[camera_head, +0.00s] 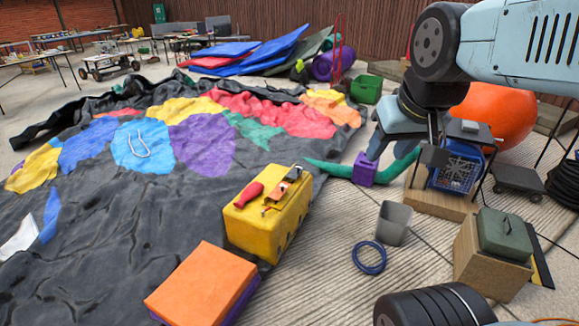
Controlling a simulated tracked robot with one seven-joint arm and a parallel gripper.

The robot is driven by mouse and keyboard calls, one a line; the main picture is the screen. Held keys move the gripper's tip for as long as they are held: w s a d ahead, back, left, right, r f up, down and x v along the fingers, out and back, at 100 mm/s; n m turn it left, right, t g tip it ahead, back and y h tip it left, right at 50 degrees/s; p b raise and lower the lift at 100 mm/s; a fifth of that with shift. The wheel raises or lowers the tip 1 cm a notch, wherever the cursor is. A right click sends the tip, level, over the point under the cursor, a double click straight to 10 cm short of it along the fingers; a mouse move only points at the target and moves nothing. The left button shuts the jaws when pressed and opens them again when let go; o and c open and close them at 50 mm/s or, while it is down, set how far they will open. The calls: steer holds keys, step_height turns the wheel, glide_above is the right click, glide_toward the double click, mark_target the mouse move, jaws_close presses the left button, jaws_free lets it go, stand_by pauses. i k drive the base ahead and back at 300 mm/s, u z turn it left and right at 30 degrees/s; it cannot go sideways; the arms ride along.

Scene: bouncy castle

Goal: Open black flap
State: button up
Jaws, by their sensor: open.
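A large crumpled black sheet (110,225) with coloured patches lies spread over the left and middle of the floor. Its far edge is raised in dark folds (45,125). I cannot tell which part of it, if any, is the black flap. My gripper (404,150) hangs from my pale blue arm at the upper right, to the right of the sheet. It is open, and I see nothing held in it. It shows in front of a blue crate (457,168) and near a purple box (364,169) with a green tube; the distance between them is unclear.
A yellow case (262,222) with tools and an orange block (200,280) stand on the sheet's near edge. A grey bin (394,222), a blue coil (369,257) and a wooden box (490,265) stand at right. An orange ball (500,112) lies behind my arm. Some paving is clear.

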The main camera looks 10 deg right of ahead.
mark_target(293, 174)
steer(key=i, duration=0.75)
steer(key=z, duration=0.2)
steer(key=k, duration=0.9)
steer(key=u, duration=0.15)
steer(key=i, duration=1.45)
steer(key=z, duration=0.25)
